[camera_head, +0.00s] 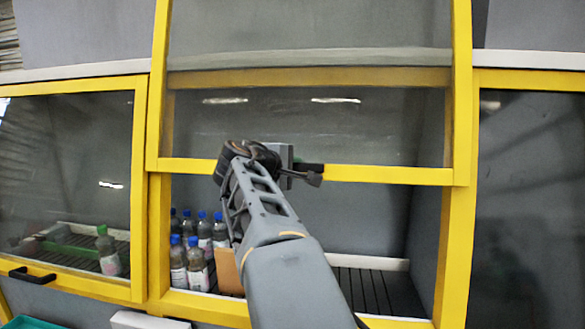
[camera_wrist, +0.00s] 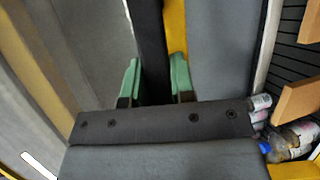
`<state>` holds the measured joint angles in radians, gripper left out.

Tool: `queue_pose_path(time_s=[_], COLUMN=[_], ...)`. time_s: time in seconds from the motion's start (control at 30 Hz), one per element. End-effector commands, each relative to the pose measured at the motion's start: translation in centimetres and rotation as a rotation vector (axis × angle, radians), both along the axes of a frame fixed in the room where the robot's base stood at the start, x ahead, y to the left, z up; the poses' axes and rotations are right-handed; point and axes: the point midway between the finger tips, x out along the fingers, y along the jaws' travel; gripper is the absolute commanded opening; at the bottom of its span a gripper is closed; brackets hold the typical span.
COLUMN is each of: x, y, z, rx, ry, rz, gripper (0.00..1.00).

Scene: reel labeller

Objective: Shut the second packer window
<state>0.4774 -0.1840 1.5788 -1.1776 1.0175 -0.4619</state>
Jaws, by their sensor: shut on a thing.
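The middle packer window (camera_head: 400,175) is a yellow-framed glass sash, raised so that its lower bar crosses the opening at mid-height. Below the bar the compartment is open. My gripper (camera_head: 298,172) is at the middle of this lower bar. In the wrist view, the green fingers of my gripper (camera_wrist: 153,85) are on either side of the black handle (camera_wrist: 151,40), shut on it. The yellow bar (camera_wrist: 175,30) runs beside the handle. My gripper and arm hide most of the handle and part of the bar in the head view.
Several bottles (camera_head: 197,268) and a brown board (camera_head: 228,272) stand inside the opening at left, above a dark slatted floor (camera_head: 365,290). The left window (camera_head: 70,180), with a black handle (camera_head: 32,276), is down. Dark glass (camera_head: 530,180) fills the right bay.

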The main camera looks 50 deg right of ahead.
Motion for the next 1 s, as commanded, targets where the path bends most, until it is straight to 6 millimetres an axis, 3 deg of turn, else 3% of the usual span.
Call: queue_pose_path(time_s=[0.27,1.0], x=[-0.7,-3.9], y=[1.3,6.3], z=[-7.5,-30.6], rx=[0.004,0.004], ry=[0.002,0.005], rz=[0.001,-0.001], gripper=[0.00,0.00])
